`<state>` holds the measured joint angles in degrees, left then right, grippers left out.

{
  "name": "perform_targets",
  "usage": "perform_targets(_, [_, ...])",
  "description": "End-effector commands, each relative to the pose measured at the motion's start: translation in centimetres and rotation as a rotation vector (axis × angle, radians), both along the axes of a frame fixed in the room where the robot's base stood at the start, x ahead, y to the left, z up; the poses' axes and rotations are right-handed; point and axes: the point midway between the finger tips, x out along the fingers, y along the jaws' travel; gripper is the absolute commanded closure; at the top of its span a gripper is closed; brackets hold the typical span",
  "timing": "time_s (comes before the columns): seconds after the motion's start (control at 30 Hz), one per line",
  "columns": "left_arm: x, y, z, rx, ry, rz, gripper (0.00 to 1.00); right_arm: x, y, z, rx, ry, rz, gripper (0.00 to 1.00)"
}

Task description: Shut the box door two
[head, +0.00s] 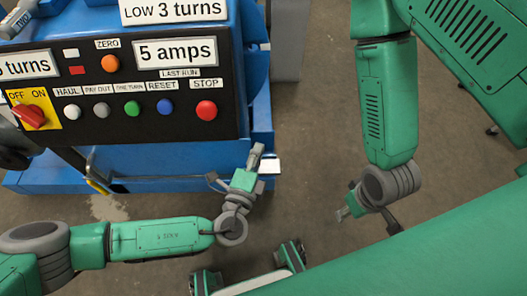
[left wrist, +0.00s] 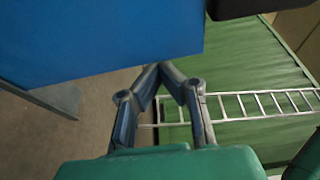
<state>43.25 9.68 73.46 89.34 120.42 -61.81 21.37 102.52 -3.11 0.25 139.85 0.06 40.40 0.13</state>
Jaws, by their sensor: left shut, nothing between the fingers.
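I cannot make out a box door for certain in either view. A blue machine (head: 150,160) with a black control panel (head: 120,85) fills the upper left of the head view. My left gripper (head: 256,152) is at the machine's lower right corner, shut and empty. In the left wrist view its fingertips (left wrist: 164,70) meet just below the edge of a blue surface (left wrist: 100,40); I cannot tell whether they touch it. My right gripper (head: 352,208) hangs over the floor at the right, clear of the machine; its fingers are too small and turned to read.
A pale flat piece (head: 268,166) juts out beside the left gripper. The panel has a red switch (head: 32,116) and several buttons. In the left wrist view, a ladder (left wrist: 260,104) lies across a green surface (left wrist: 250,70). Bare floor (head: 310,130) is free right of the machine.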

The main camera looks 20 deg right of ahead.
Motion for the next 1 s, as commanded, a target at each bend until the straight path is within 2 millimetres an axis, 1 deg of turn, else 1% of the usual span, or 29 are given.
perform_targets(0.27, [0.0,0.2,0.0,-0.001,0.001,0.0,1.0,0.0,0.0,0.0,0.0,0.0,0.001,0.6])
perform_targets(0.33, [0.2,0.5,0.0,0.001,0.0,0.002,1.0,0.0,0.0,0.3,0.001,0.0,0.001,0.6])
perform_targets(0.47, [0.8,2.4,0.2,0.004,-0.002,0.005,1.0,0.0,0.0,1.2,0.0,0.0,0.001,0.6])
perform_targets(0.53, [1.1,3.6,0.2,0.005,-0.001,0.005,1.0,0.0,0.0,1.8,0.0,0.0,0.001,0.6])
perform_targets(0.63, [1.4,4.7,0.1,0.004,0.0,0.003,1.0,0.0,0.0,2.2,0.0,0.0,0.001,0.6])
perform_targets(1.0, [1.3,4.7,0.0,0.001,0.0,0.001,1.0,0.0,0.0,2.0,0.0,0.0,0.001,0.6])
